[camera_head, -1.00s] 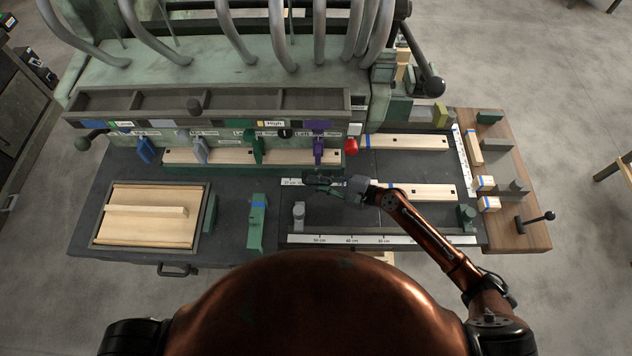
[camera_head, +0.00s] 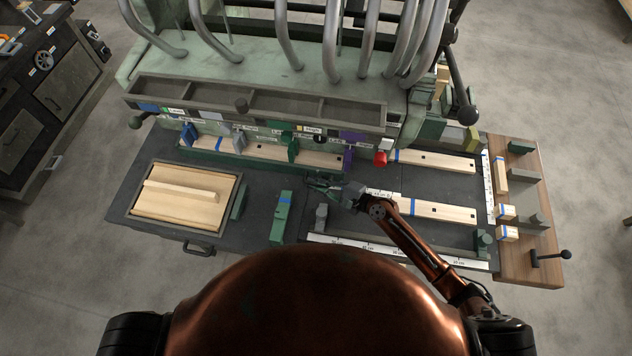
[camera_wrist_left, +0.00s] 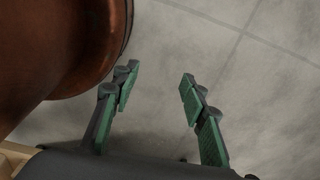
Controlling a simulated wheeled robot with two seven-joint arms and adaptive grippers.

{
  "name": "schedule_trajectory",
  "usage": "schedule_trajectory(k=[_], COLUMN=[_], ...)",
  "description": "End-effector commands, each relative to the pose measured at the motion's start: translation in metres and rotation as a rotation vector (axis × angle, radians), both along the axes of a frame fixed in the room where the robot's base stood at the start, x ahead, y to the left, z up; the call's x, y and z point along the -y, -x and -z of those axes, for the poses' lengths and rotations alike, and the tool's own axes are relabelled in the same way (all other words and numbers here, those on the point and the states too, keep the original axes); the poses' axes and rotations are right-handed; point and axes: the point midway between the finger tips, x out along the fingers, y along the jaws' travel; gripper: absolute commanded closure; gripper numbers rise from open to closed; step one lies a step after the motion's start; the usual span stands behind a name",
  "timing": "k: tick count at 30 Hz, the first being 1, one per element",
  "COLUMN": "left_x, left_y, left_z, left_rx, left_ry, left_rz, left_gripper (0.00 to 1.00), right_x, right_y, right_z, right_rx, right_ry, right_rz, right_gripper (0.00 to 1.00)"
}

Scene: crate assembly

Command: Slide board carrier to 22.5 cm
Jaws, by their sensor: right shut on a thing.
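A pale board (camera_head: 445,211) with a blue band and a dark hole lies on the dark bench at right. The board carrier is hard to tell apart; a white label strip (camera_head: 382,194) shows between the board and my right gripper (camera_head: 322,184). My right gripper is shut at the left of that strip, apparently on the carrier; the held part is mostly hidden by the fingers. A white cm scale (camera_head: 400,251) runs along the bench's front; its exact reading at the carrier cannot be told. My left gripper (camera_wrist_left: 158,92) is open and empty above the grey floor.
A green block (camera_head: 281,216) stands left of my right gripper. A grey post (camera_head: 321,217) and a green post (camera_head: 482,243) flank the scale. A framed tray (camera_head: 132,211) with boards sits at left. A red knob (camera_head: 380,158) is behind the gripper.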

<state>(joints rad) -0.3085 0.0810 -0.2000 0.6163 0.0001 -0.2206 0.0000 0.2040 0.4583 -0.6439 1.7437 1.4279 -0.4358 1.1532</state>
Motion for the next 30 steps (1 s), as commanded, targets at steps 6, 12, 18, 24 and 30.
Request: schedule_trajectory(k=[6, 12, 18, 24, 30], left_x=[0.000, 0.001, 0.002, 0.001, 0.001], left_y=[-0.002, -0.016, -0.020, -0.010, -0.010], left_z=[-0.001, -0.001, -0.002, -0.001, -0.001], left_rx=[0.001, 0.019, 0.024, 0.012, 0.013], left_ry=[0.000, 0.001, 0.002, 0.001, 0.001], left_rz=[0.001, 0.004, 0.005, 0.001, 0.002], left_gripper=[0.60, 0.60, 0.60, 0.60, 0.60], right_x=[0.003, 0.001, 0.000, 0.007, 0.036], right_y=[-0.001, -0.001, -0.001, 0.002, 0.018], right_z=[0.001, 0.001, 0.001, 0.000, -0.007], right_rx=[0.001, 0.001, 0.001, 0.000, -0.002], right_ry=[0.000, 0.000, 0.001, 0.002, 0.003], right_rz=[0.011, 0.007, 0.006, 0.006, 0.008], right_gripper=[1.00, 0.83, 0.81, 0.81, 0.81])
